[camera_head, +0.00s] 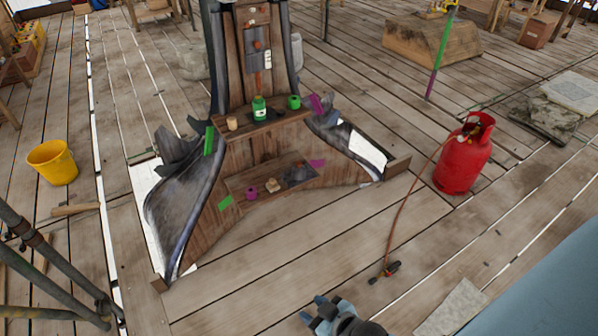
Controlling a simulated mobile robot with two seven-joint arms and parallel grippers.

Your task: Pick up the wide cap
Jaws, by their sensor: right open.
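I cannot tell which thing, if any, is the wide cap. On the upper ledge (284,129) of the wooden finial stand are a small tan cylinder (232,123), a green jar (259,108) with a pale label, and a green roll-shaped piece (294,102). On the lower shelf (236,184) are a purple roll-shaped piece (251,193), a small tan block (273,185) and a dark grey piece (298,175). My right gripper (313,308) is at the bottom edge, open and apart from the stand, with nothing seen between its fingers. My left gripper is out of view.
A red gas cylinder (463,160) stands to the right, its hose running to a torch (386,272) on the planks. A yellow bucket (52,162) and dark scaffold poles (50,255) are at the left. The planks between my right gripper and the stand are clear.

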